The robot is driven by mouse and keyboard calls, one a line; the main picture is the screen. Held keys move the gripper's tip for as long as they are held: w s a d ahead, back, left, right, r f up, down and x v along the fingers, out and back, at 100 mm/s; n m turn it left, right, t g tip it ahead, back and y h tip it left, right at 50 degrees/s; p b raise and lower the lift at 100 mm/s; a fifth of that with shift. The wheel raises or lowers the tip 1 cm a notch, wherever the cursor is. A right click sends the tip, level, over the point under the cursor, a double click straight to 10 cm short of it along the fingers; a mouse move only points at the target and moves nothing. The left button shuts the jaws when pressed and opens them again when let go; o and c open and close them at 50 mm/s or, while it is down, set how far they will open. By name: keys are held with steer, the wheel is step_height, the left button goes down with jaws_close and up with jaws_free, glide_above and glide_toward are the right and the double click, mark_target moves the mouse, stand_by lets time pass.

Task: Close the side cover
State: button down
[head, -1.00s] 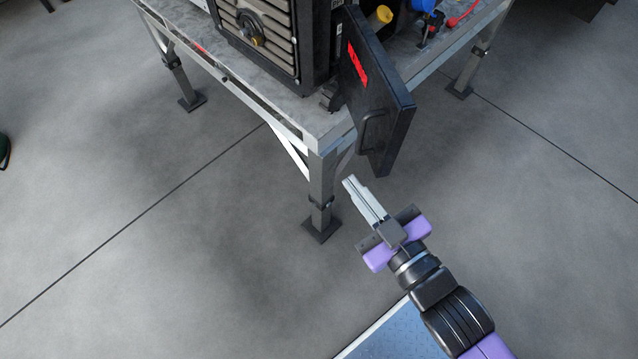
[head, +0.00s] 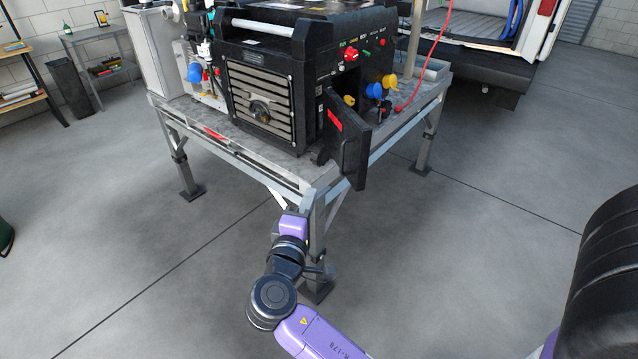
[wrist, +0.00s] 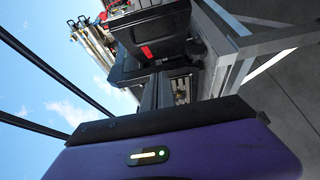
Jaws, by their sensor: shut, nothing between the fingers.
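The side cover (head: 348,140) is a black panel with a red label, standing open at the right front corner of the black machine (head: 264,92). It juts out past the table corner in the head view. In the wrist view a black panel with a red mark, which looks like the cover (wrist: 127,68), lies ahead of the fingers. My gripper (wrist: 160,78) is shut and empty in the wrist view. In the head view the wrist is low at the table's front corner, left of the cover, and the fingers cannot be made out. Contact with the cover cannot be told.
The machine stands on a grey metal table (head: 230,150) whose leg and corner are close to my arm. Blue and yellow caps and a red cable (head: 425,70) are at the machine's right side. A vehicle (head: 490,45) stands behind. The floor in front is clear.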

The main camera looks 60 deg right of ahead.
steer(key=s+p+x, duration=0.2)
steer(key=p+x, duration=0.1)
steer(key=x, duration=1)
steer(key=shift+s+d+f, duration=0.2)
steer(key=shift+s+d, duration=0.05)
steer(key=shift+s, duration=0.3)
steer(key=shift+s, duration=0.1)
